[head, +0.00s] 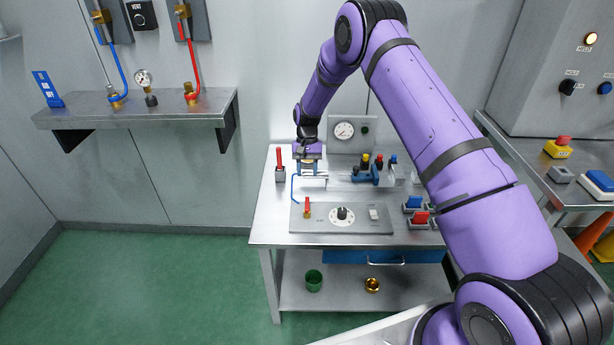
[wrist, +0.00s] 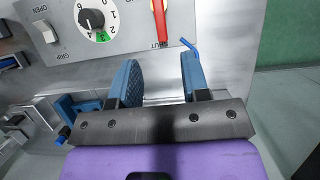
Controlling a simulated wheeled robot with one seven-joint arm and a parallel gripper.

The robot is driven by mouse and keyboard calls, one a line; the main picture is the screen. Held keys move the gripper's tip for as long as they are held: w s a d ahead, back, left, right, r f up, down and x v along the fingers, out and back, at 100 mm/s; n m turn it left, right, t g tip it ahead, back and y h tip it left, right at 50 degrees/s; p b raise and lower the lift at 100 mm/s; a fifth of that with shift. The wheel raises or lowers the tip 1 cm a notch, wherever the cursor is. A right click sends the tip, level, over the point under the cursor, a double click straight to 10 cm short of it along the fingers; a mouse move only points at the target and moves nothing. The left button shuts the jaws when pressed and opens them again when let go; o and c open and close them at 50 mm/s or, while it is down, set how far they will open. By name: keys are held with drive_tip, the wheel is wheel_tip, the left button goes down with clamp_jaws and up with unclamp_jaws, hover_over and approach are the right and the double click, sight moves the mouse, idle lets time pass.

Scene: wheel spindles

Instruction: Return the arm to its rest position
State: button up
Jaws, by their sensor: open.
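My purple arm reaches from the lower right of the head view, up and over to the metal workbench (head: 270,225). My gripper (head: 308,172) is over the bench's left part, behind the control panel. In the wrist view its two blue fingers (wrist: 160,85) are apart, with nothing seen between them but bare grey metal. The control panel (head: 362,220) has a red-handled lever (head: 307,208), a dial knob (head: 342,213) and a white switch (head: 374,213). In the wrist view the red lever (wrist: 159,20) shows beyond the fingertips. Whether the fingers touch anything is unclear.
A red-handled item in a grey holder (head: 280,172) stands close left of my gripper. A gauge board (head: 345,130) stands behind. A blue rack (head: 368,174) and blue and red switches (head: 417,217) are to the right. A wall shelf (head: 140,112) juts out at left; open floor lies below it.

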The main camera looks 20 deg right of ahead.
idle(0.3)
drive_tip(key=s+d+r+n+t, duration=0.1)
drive_tip(key=s+r, duration=0.1)
drive_tip(key=r, duration=0.8)
drive_tip(key=s+d+r+t, duration=0.1)
drive_tip(key=s+r, duration=0.1)
drive_tip(key=r, duration=0.9)
drive_tip(key=s+d+r+t, duration=0.2)
drive_tip(key=s+r+t, duration=0.1)
drive_tip(key=s+r, duration=0.95)
drive_tip(key=s+d+r+n+t+h, duration=0.1)
drive_tip(key=s+r+n+t, duration=0.1)
drive_tip(key=s+r, duration=0.9)
drive_tip(key=s+d+f+t, duration=0.1)
drive_tip(key=s+t, duration=0.1)
drive_tip(key=s, duration=1.5)
drive_tip(key=shift+d+f+t, duration=0.3)
drive_tip(key=shift+d, duration=0.05)
